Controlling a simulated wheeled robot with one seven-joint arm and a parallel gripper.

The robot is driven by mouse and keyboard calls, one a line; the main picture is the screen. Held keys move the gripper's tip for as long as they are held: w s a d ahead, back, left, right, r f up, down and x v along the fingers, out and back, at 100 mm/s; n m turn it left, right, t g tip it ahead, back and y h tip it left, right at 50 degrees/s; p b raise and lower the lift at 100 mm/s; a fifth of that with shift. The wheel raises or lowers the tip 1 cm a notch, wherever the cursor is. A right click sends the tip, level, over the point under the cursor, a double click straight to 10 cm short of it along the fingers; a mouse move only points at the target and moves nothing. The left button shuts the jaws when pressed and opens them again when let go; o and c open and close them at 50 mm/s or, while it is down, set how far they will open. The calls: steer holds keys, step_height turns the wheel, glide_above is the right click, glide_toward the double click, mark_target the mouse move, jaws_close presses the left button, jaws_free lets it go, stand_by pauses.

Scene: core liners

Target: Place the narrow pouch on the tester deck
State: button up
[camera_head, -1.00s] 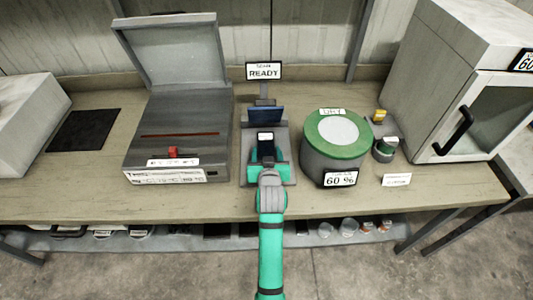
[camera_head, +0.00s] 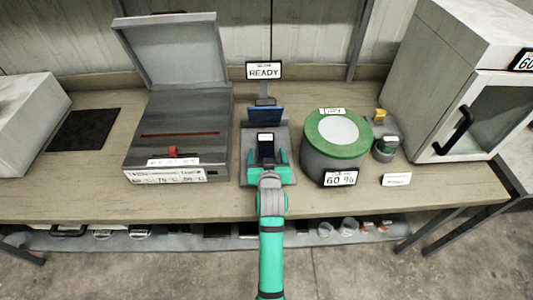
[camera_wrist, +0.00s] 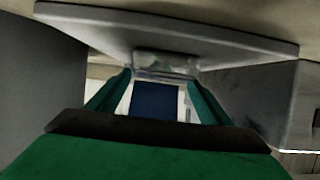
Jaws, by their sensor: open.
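The narrow pouch (camera_head: 266,151) is dark with a white label. It rests on or just over the grey tester deck (camera_head: 283,138), below the READY sign (camera_head: 264,71); I cannot tell exactly how its lower end meets the deck. My gripper (camera_head: 268,166) is open, its green fingers spread on both sides of the pouch's lower end. In the wrist view, a dark blue surface (camera_wrist: 153,101) shows between the open fingers; I cannot tell whether it is the pouch. The gripper hides the deck's near part.
A grey machine with a raised lid (camera_head: 180,132) stands left of the deck. A round green-topped drum (camera_head: 353,150) marked 60 % stands close on the right. A white cabinet (camera_head: 440,75) is farther right. A dark mat (camera_head: 82,131) lies on the bench at left.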

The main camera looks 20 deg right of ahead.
steer(key=v, duration=1.1)
steer(key=shift+f, duration=0.1)
